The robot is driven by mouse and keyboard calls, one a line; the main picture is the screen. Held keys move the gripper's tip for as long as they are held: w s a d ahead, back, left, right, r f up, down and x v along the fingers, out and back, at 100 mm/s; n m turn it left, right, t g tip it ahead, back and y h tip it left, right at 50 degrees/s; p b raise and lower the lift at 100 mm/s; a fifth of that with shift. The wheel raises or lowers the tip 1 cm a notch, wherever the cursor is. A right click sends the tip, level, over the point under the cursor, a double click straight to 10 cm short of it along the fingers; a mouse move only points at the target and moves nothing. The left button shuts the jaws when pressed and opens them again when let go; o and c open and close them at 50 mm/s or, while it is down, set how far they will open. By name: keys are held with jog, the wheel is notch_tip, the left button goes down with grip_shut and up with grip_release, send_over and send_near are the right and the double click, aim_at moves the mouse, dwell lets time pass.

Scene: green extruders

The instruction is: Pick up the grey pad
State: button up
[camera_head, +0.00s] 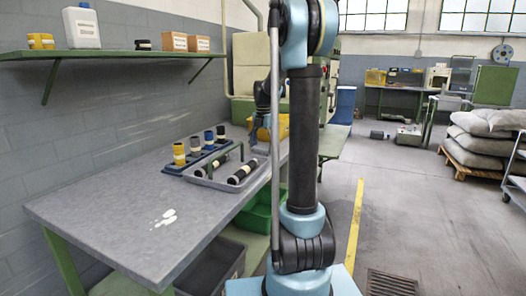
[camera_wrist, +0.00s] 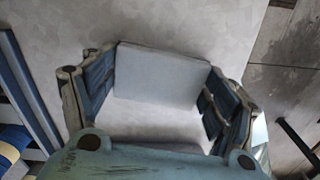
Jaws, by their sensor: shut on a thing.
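The grey pad (camera_wrist: 160,75) is a flat, pale blue-grey block in the wrist view. It sits between the two dark-padded fingers of my gripper (camera_wrist: 163,82), which are shut on it from left and right. The pale tabletop (camera_wrist: 150,20) lies behind it; I cannot tell whether the pad touches it. In the head view my arm stands in front, and its far end shows over the far part of the grey table (camera_head: 110,205). I cannot make out the pad there.
A grey tray (camera_head: 203,180) with dark cylinders lies on the table. Behind it is a blue rack (camera_head: 170,167) with yellow, blue and dark cylinders. A green bin (camera_head: 258,215) and a dark bin (camera_head: 210,270) are below. The table's near-left part is clear except for white patches.

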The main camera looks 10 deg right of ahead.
aim_at(263, 147)
notch_tip(263, 147, up, 10)
dwell(0.5)
jog(key=shift+f, duration=0.1)
jog(key=shift+o, duration=1.4)
jog(key=shift+c, duration=0.8)
